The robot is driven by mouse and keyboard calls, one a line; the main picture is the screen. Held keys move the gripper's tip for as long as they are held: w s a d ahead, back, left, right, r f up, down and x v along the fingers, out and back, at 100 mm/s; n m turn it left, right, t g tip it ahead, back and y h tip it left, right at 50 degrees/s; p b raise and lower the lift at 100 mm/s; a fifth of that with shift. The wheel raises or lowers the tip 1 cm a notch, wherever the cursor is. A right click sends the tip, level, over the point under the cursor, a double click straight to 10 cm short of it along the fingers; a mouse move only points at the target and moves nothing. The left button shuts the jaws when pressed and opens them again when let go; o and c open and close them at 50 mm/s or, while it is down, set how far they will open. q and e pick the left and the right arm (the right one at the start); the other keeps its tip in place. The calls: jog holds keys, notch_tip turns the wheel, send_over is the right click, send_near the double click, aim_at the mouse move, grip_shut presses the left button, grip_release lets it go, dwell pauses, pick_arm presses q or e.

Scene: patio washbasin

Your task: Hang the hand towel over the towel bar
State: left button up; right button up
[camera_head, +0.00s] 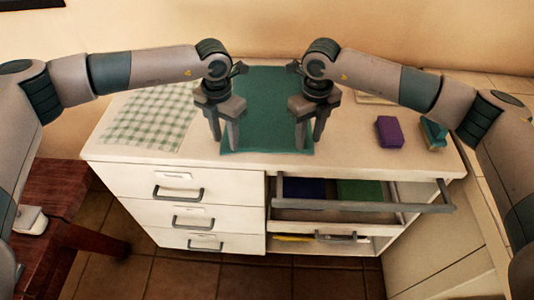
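A teal cloth, which looks like the hand towel (267,105), lies flat on the white counter, its near edge by the counter's front edge. My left gripper (224,141) points down at the towel's left edge, its fingers apart. My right gripper (308,144) points down at the towel's right edge, its fingers also apart. I cannot tell whether the fingertips touch the cloth. A grey horizontal bar (350,206), which looks like the towel bar, runs across the cabinet's right front, below the counter top. Nothing hangs on it.
A green checked cloth (152,115) lies at the counter's left. A purple block (389,132) and a teal object (433,134) stand at the right. Drawers with handles (180,193) fill the cabinet's left front. A dark red wooden table (55,205) stands at the left.

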pick_arm(q)
jog(key=shift+f, duration=0.45)
pick_arm(e)
jog(key=shift+f, duration=0.4)
pick_arm(q)
jog(key=shift+r, duration=0.1)
grip_shut()
pick_arm(e)
grip_shut()
pick_arm(q)
jog(key=shift+r, duration=0.1)
